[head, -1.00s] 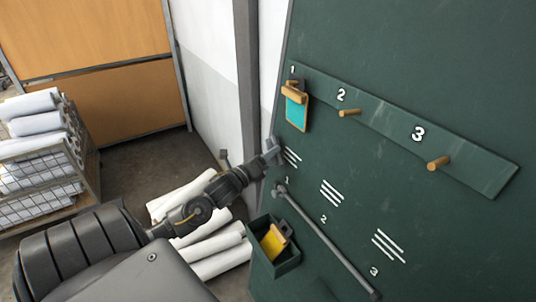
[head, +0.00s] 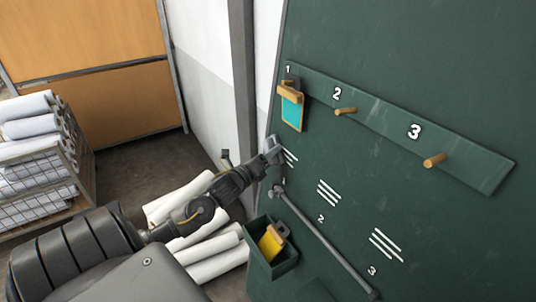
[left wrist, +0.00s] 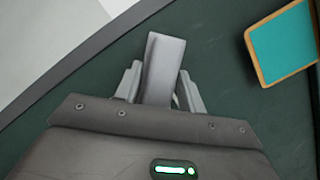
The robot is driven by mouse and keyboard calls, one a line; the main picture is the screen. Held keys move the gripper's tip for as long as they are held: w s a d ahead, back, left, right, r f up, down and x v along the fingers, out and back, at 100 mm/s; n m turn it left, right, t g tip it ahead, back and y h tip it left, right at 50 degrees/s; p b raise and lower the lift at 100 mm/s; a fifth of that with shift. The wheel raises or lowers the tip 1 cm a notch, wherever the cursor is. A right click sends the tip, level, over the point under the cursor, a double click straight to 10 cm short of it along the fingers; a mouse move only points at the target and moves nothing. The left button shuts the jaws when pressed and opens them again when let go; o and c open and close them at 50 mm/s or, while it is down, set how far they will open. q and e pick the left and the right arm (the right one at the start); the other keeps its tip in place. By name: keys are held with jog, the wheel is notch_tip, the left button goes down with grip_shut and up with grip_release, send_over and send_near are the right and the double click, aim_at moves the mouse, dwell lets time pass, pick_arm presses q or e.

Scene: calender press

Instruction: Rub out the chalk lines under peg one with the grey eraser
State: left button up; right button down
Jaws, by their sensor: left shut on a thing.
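My left gripper (head: 270,157) is shut on the grey eraser (left wrist: 163,65), which sticks out between the fingers in the left wrist view. In the head view the eraser (head: 273,146) is at the green board (head: 420,80), at the left end of the white chalk lines (head: 291,157) under peg one. Part of those lines shows to the right of the eraser; the rest is hidden by the gripper. I cannot tell whether the eraser touches the board. My right gripper is not in view.
Peg two (head: 345,111) and peg three (head: 434,160) are bare, with chalk lines (head: 329,193) and (head: 386,243) lower down. A grey bar (head: 325,243) slants across the board. A green box (head: 282,267) holds a yellow clipboard (head: 271,241). White rolls (head: 205,240) lie below my arm.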

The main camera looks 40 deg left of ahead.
aim_at(284, 151)
pick_arm(q)
jog(key=shift+s+d+p, duration=0.25)
jog(key=shift+s+d, duration=0.05)
jog(key=shift+d, duration=0.5)
jog(key=shift+s+d+p, duration=0.2)
jog(key=shift+s+d, duration=0.1)
jog(key=shift+d, duration=0.45)
jog(key=shift+s+d+p, duration=0.25)
jog(key=shift+d+p, duration=0.05)
jog(key=shift+d, duration=0.8)
jog(key=shift+s+d+p, duration=0.25)
jog(key=shift+s+d, duration=0.05)
jog(key=shift+d, duration=0.8)
jog(key=shift+s+d+p, duration=0.25)
jog(key=shift+d+p, duration=0.05)
jog(key=shift+d, duration=0.8)
jog(key=shift+w+a, duration=0.2)
jog(key=shift+a, duration=0.7)
jog(key=shift+w+a, duration=0.2)
jog(key=shift+a, duration=0.65)
jog(key=shift+w+a, duration=0.3)
jog(key=shift+a, duration=0.5)
jog(key=shift+w+a, duration=0.25)
jog(key=shift+a, duration=0.55)
jog(key=shift+a, duration=0.1)
